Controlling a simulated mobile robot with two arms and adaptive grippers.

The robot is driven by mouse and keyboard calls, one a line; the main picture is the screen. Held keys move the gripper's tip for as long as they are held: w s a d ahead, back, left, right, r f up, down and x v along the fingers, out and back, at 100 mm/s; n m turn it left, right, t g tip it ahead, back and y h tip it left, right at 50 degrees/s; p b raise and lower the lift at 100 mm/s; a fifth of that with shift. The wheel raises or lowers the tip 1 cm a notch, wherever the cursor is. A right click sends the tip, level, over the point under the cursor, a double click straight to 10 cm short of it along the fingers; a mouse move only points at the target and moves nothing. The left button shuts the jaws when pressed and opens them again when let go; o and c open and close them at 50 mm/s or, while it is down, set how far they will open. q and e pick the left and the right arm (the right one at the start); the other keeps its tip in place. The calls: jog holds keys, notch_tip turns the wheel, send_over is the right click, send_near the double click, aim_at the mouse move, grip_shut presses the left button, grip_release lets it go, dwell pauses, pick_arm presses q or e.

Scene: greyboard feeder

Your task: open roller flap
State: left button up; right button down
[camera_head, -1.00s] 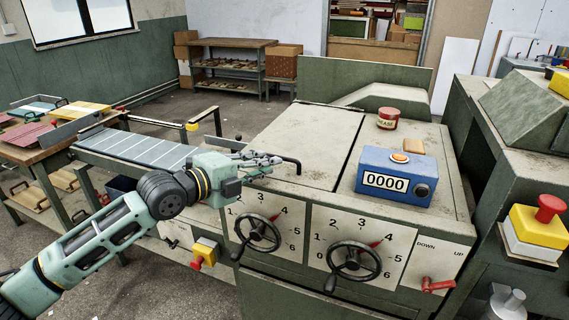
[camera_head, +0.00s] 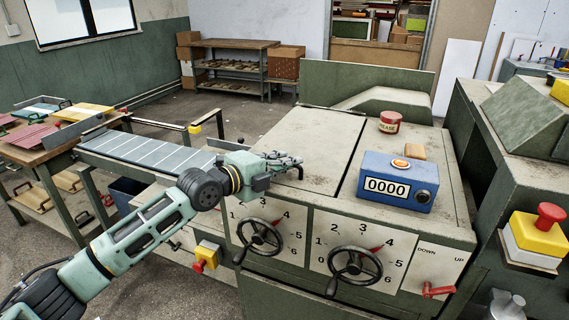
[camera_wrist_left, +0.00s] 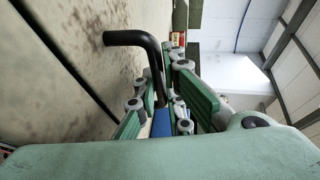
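The flap is the wide pale worn panel (camera_head: 305,140) on top of the green machine, lying flat and level with the top. A black bent bar handle (camera_wrist_left: 135,38) sits at its front edge; it shows large in the left wrist view. In the head view only its end (camera_head: 299,171) shows, the rest hidden by the gripper. My left gripper (camera_head: 286,160) is at the flap's front edge, over the handle. In the left wrist view its fingers (camera_wrist_left: 165,85) stand apart with the handle's bar between them, near one finger; firm contact cannot be told. My right gripper is out of view.
A blue counter box (camera_head: 396,180) and a red tin (camera_head: 390,122) stand on the top right of the panel. Two black handwheels (camera_head: 260,237) and a red lever (camera_head: 438,290) stick out in front. A slatted feed table (camera_head: 145,152) lies to the left.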

pick_arm(q)
grip_shut()
jog(key=w+d+r+p, duration=0.1)
jog(key=w+r+p, duration=0.2)
jog(key=r+p, duration=0.3)
jog(key=w+d+r+g+p, duration=0.1)
jog(key=w+r+p, duration=0.3)
jog(key=r, duration=0.8)
jog(key=w+d+r+g+y+p, duration=0.1)
jog(key=w+r+p, duration=0.3)
jog(key=r+p, duration=0.4)
jog(key=shift+d+r+n+p, duration=0.25)
jog(key=shift+r+n+p, duration=0.15)
jog(key=shift+r, duration=0.45)
